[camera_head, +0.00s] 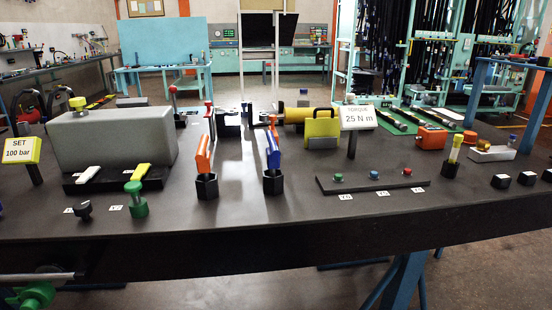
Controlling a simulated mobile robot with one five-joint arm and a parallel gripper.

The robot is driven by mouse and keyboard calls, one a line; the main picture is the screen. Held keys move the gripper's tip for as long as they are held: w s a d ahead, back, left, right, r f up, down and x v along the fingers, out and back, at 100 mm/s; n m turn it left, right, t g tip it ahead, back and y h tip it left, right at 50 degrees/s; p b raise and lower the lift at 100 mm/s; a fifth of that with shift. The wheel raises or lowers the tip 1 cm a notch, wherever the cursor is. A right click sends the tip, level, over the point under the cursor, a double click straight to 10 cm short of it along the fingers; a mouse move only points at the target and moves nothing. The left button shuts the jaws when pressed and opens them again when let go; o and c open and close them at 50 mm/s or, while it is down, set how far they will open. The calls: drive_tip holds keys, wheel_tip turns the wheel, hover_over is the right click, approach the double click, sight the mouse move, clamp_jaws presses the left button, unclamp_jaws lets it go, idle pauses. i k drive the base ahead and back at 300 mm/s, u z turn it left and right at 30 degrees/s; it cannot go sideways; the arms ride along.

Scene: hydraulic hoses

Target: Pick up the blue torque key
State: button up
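The blue torque key (273,152) stands roughly upright, leaning slightly, near the middle of the dark workbench (240,205). Its lower end is in a black hexagonal holder (274,183), which hides it. A similar orange key (203,155) stands in its own black holder (206,187) to the left, with a clear gap between the two. I do not see my gripper in this view.
Left are a grey tank (115,140) and a green knob (136,200). Behind the keys are a yellow block (322,128) and a "25 N m" sign (358,117). Right is a black strip (370,183) with coloured buttons. The bench front before the blue key is clear.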

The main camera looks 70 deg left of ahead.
sight(273, 154)
drive_tip(key=u, duration=3.75)
drive_tip(key=i, duration=0.45)
drive_tip(key=u, duration=0.05)
drive_tip(key=k, duration=0.45)
drive_tip(key=u, duration=0.05)
